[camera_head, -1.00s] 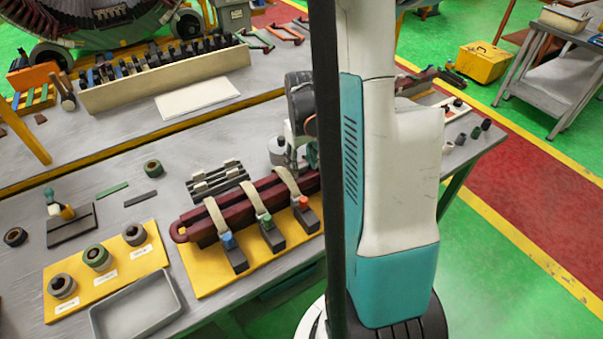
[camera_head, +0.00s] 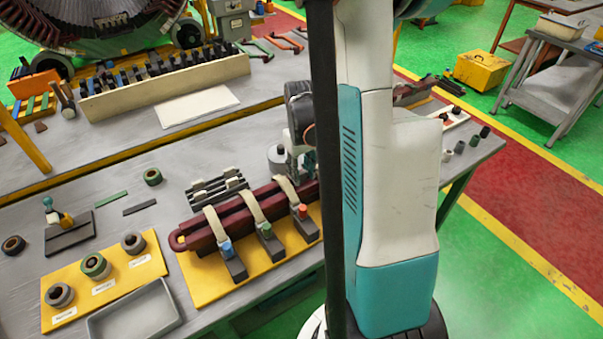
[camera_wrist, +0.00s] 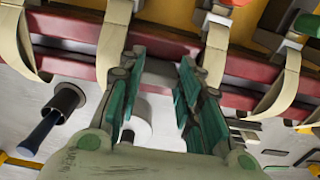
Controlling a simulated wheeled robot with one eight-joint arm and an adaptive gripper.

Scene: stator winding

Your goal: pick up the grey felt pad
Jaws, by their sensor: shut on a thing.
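In the wrist view my gripper (camera_wrist: 160,80) has its two green-padded fingers apart, with a pale grey piece (camera_wrist: 160,72) between them. This piece looks like the grey felt pad, though its outline is partly hidden by the fingers and it blends with what lies behind. The dark red coil bars (camera_wrist: 240,65) with cream straps (camera_wrist: 113,40) are behind the fingers. In the head view my gripper (camera_head: 303,160) is at the far side of the red coil (camera_head: 240,210), partly hidden by my arm. The pad cannot be made out there.
The coil lies on a yellow board (camera_head: 205,285) with blue, green and red clamp knobs. A grey slatted stack (camera_head: 217,187) and a metal cylinder (camera_head: 278,157) are close by. A grey tray (camera_head: 130,318) and tape rolls on a yellow board (camera_head: 115,275) stand at the front left.

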